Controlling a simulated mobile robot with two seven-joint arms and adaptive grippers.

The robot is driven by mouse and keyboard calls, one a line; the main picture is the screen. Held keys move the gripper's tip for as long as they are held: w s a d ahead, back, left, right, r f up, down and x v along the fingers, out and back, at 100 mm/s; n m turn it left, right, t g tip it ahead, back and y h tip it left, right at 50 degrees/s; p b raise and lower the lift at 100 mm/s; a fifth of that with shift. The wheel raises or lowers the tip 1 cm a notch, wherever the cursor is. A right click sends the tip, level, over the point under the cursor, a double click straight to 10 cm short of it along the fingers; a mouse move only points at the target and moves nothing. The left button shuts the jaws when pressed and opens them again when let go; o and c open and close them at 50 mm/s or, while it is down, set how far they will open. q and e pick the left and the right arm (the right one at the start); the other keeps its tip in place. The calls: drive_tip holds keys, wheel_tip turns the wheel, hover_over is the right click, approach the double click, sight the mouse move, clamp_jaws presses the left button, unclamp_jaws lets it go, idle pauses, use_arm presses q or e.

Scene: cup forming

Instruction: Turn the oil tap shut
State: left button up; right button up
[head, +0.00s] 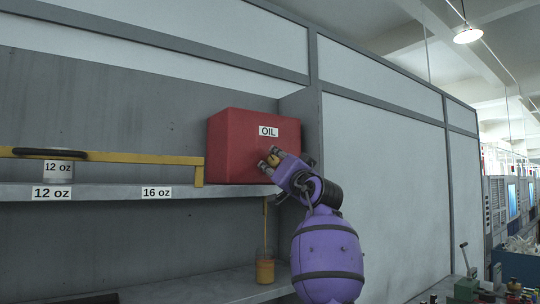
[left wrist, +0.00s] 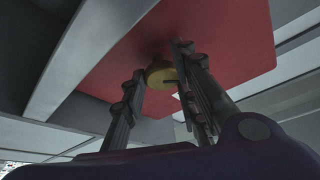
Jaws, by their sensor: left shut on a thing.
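The red oil tank (head: 240,145) with an "OIL" label stands on the upper shelf, and its red face fills much of the left wrist view (left wrist: 225,50). The yellow tap (left wrist: 161,73) sticks out of that face. My left gripper (head: 270,160) is at the lower right part of the tank's front. In the left wrist view its two fingers (left wrist: 160,85) stand on either side of the tap and are shut on it. The fingers hide much of the tap in the head view. My right gripper is not in view.
A shelf (head: 110,195) bears "12 oz" and "16 oz" labels. A yellow bar (head: 130,157) with a dark ring runs above it. A grey panel wall (head: 385,180) stands at right.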

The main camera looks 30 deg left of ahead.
use_arm(q)
drive_tip(key=m+t+h, duration=0.1)
drive_tip(key=m, duration=0.2)
drive_tip(key=shift+m+h, duration=0.3)
drive_tip(key=shift+m, duration=0.1)
drive_tip(key=m+h, duration=0.2)
drive_tip(key=m, duration=0.2)
drive_tip(key=shift+s+f+m, duration=0.1)
drive_tip(key=shift+m, duration=0.3)
drive_tip(key=shift+f+m+h, duration=0.2)
drive_tip(key=shift+m+h, duration=0.2)
drive_tip(key=shift+m, duration=0.7)
drive_tip(key=shift+f, duration=0.15)
drive_tip(key=o, duration=0.8)
drive_tip(key=shift+o, duration=1.1)
drive_tip(key=shift+r, duration=0.2)
drive_tip(key=shift+r, duration=0.15)
